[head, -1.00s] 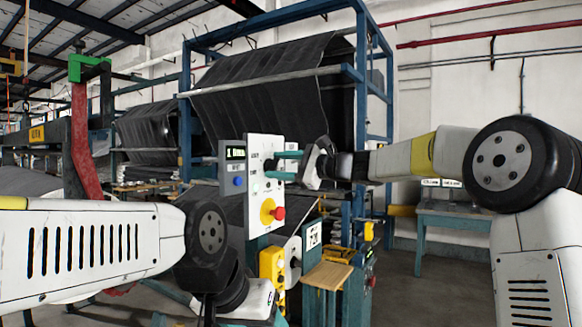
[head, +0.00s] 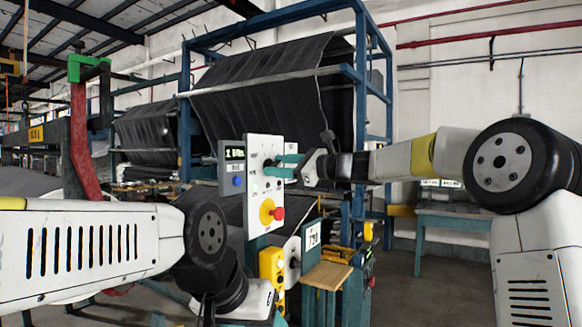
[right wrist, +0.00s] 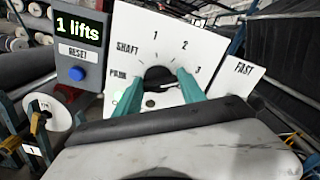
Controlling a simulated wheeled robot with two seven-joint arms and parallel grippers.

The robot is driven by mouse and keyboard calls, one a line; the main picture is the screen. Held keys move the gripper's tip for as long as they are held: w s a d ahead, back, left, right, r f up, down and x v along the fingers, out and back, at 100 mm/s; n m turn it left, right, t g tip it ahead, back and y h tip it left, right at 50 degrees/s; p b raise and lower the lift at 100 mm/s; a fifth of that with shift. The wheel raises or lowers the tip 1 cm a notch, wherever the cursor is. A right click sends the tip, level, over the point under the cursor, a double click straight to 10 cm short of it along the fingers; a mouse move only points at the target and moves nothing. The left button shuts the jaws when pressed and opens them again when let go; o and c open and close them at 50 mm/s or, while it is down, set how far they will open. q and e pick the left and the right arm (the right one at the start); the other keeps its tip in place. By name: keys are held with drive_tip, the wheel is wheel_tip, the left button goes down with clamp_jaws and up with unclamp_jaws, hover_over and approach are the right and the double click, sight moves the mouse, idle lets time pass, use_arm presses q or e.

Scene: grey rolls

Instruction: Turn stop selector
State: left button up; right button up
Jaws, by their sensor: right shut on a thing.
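The selector is a dark round knob (right wrist: 160,80) on a white upright panel (head: 263,225). In the right wrist view its dial has the marks PARK, SHAFT, 1, 2 and 3. My right gripper (head: 284,166) reaches the panel from the right, and its teal fingers (right wrist: 158,92) are shut on the knob from both sides. The fingers partly cover the knob, and I cannot tell which mark it points to. My left arm is folded low at the left; only a little teal shows at the bottom edge, and its finger opening is not clear.
A display (right wrist: 77,27) reading "1 lifts" and a blue RESET button (right wrist: 77,73) sit left of the dial. A FAST plate (right wrist: 235,75) is at its right. A red button on yellow (head: 277,213) is lower on the panel. Blue machine frame with dark cloth stands behind.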

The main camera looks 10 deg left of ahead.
drive_tip(key=o, duration=1.4)
drive_tip(key=shift+c, duration=0.2)
drive_tip(key=v, duration=0.7)
drive_tip(key=shift+d, duration=0.4)
drive_tip(key=shift+s, duration=0.2)
